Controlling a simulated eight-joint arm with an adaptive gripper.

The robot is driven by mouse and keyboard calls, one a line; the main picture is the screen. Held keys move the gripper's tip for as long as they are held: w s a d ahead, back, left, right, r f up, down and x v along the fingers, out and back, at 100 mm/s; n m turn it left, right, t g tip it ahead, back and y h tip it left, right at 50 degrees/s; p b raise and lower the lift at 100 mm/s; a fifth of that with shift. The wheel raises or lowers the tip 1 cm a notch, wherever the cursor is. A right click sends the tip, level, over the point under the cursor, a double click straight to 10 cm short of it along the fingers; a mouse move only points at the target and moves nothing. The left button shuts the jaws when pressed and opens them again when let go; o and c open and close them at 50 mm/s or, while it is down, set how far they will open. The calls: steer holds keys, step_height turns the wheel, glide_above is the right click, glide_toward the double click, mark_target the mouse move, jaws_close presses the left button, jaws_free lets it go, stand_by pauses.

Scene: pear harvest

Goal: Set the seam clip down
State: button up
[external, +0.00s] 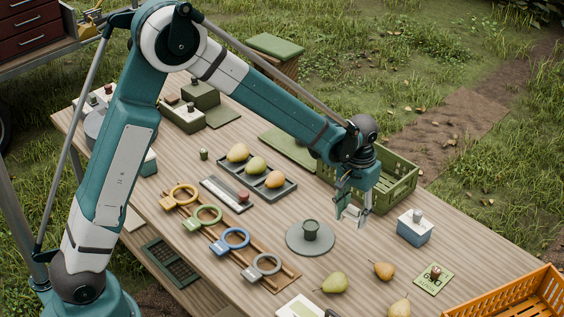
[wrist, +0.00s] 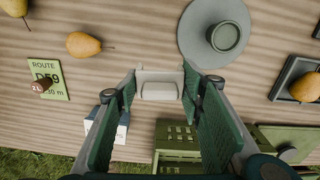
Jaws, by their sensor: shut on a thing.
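The seam clip (wrist: 159,91), a small pale grey-white piece, sits between the fingertips of my gripper (wrist: 160,78) in the wrist view. The gripper is shut on it, with one green-padded finger at each side. In the external view my gripper (external: 350,207) points down over the wooden table, between the round grey disc (external: 296,247) and the green crate (external: 404,181). The clip is small and partly hidden by the fingers there. I cannot tell whether it touches the table.
A blue-grey box with a white top (external: 415,232) stands to the right of my gripper. Loose pears (external: 383,270) and a green route card (external: 433,279) lie nearer the front. A dark tray (external: 285,189) of pears and coloured rings (external: 232,239) are to the left. Bare tabletop surrounds the gripper.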

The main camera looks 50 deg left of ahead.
steer(key=shift+m, duration=0.4)
steer(key=shift+s+d, duration=0.3)
steer(key=shift+d, duration=0.35)
steer(key=shift+s+d, duration=0.35)
steer(key=shift+d, duration=0.25)
steer(key=shift+s+d, duration=0.3)
steer(key=shift+d, duration=0.35)
steer(key=shift+f, duration=0.1)
glide_above(354, 256)
steer(key=shift+a+f+b, duration=0.1)
steer(key=shift+f+b, duration=0.25)
steer(key=shift+f, duration=2.7)
steer(key=shift+f, duration=0.1)
steer(key=shift+f, duration=1.75)
steer(key=shift+f+b, duration=0.2)
steer(key=shift+b, duration=0.25)
steer(key=o, duration=0.8)
steer(key=shift+r, duration=0.15)
